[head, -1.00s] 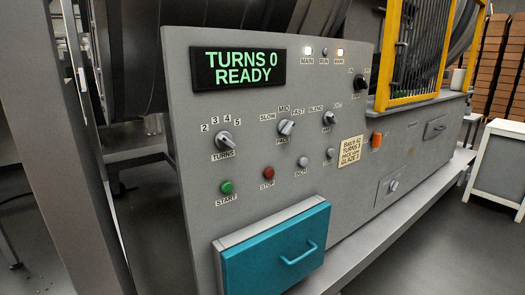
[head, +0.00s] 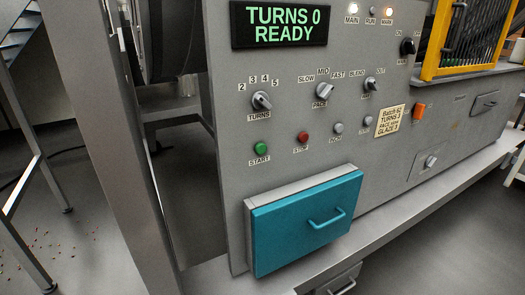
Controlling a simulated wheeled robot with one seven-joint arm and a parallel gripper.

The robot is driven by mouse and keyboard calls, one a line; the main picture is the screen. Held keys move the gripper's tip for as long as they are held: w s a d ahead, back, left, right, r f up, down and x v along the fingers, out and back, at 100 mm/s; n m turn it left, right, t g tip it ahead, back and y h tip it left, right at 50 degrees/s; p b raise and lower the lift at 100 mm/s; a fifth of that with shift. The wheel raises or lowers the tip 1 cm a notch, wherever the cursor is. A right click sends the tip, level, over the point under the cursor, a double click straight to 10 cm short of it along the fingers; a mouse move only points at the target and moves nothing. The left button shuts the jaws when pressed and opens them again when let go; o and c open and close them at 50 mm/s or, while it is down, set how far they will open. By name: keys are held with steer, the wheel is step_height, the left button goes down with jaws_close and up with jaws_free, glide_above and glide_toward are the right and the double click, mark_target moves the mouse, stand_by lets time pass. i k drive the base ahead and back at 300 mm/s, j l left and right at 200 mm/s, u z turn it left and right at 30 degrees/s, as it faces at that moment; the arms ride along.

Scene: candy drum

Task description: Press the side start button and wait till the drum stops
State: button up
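The green start button (head: 261,149) is on the lower left of the grey control panel (head: 226,100), above a label reading START. The display (head: 279,24) above it reads TURNS 0 READY in green. The red stop button (head: 303,138) is to the right of the green one. Part of the dark drum (head: 188,40) shows behind the panel at the top left. My gripper is not in view.
A teal drawer (head: 306,222) juts out below the buttons. A grey upright post (head: 100,130) stands left of the panel. A yellow-framed guard (head: 432,40) is at the top right. Small coloured bits (head: 38,245) lie on the floor at left.

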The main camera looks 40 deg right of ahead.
mark_target(260, 149)
steer(key=l, duration=1.35)
steer(key=i+u, duration=0.05)
